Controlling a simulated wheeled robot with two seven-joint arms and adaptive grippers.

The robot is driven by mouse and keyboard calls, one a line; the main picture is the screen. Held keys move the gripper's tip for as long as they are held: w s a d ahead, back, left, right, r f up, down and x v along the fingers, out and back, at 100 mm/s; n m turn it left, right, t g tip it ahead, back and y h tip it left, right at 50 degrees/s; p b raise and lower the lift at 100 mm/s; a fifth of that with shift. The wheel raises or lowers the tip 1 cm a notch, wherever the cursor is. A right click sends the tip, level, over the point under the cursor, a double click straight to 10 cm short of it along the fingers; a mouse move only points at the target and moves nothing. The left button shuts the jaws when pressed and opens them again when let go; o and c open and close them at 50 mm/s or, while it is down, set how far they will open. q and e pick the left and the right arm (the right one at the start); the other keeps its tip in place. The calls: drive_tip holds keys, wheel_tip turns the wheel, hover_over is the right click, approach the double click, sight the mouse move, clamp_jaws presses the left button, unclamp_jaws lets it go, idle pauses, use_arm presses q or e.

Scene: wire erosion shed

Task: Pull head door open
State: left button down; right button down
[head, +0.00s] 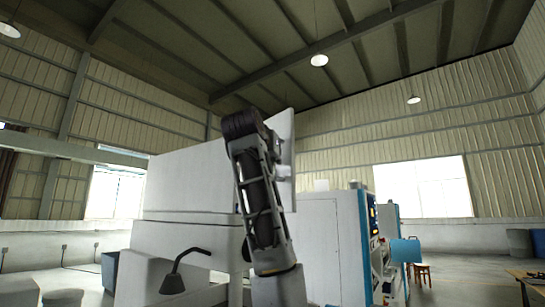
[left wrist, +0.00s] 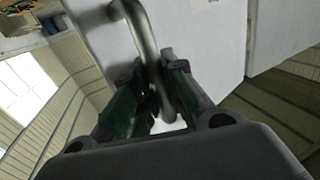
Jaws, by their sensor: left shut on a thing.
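The head door is a flat pale panel (left wrist: 215,45) in the left wrist view, with a curved metal bar handle (left wrist: 146,38) on it. My left gripper (left wrist: 155,82) has its two fingers closed around the lower part of this handle. In the head view the door (head: 284,138) is a narrow white panel seen at a steep angle, standing out beside the white machine housing (head: 190,185). My right gripper is in neither view.
A black gooseneck lamp (head: 173,283) stands low at the front of the machine. A tall white cabinet (head: 335,240) with a blue-edged control panel is to the right.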

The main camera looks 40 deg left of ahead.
use_arm(q)
drive_tip(key=c, duration=1.5)
unclamp_jaws()
drive_tip(key=shift+d, duration=0.1)
drive_tip(key=shift+o, duration=0.2)
drive_tip(key=v, duration=1.2)
drive_tip(key=shift+d, duration=0.1)
